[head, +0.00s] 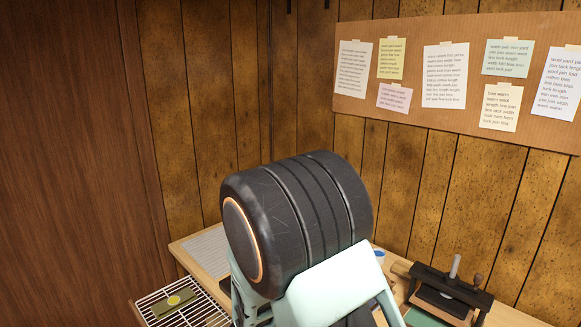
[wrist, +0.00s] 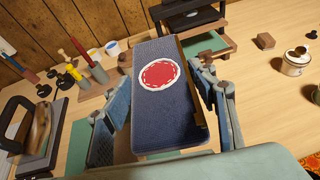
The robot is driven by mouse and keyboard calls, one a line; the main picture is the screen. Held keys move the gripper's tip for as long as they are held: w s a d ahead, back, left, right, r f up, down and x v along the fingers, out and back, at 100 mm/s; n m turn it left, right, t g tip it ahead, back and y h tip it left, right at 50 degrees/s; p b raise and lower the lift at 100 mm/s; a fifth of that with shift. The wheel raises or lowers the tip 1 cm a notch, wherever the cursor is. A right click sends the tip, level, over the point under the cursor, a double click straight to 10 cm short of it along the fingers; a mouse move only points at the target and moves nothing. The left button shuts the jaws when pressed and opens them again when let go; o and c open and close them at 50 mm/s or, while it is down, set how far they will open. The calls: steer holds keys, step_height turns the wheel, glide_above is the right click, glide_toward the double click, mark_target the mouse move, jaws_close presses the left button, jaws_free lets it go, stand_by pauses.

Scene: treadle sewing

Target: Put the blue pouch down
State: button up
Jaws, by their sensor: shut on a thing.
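The blue pouch (wrist: 157,108) is a dark blue, textured rectangular case with a round red patch edged in white stitches. A brassy strip runs along its right side. In the wrist view my gripper (wrist: 163,92) has one finger on each side of the pouch and is shut on it. The pouch appears to be above the wooden table (wrist: 258,85); its far end overlaps the view of things behind it. In the head view my own arm blocks the view, and neither the pouch nor the fingers can be made out.
A dark press (head: 445,292) stands on the table at the right. A wire rack (head: 160,305) holds an olive item with a yellow disc (head: 174,300).

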steer(key=shift+r+p, duration=2.6)
steer(key=shift+p, duration=0.55)
steer(key=f, duration=0.2)
steer(key=s+f, duration=0.1)
steer(key=f, duration=0.2)
steer(key=shift+s+f, duration=0.3)
steer(key=shift+f, duration=0.1)
steer(key=shift+w+a, duration=0.15)
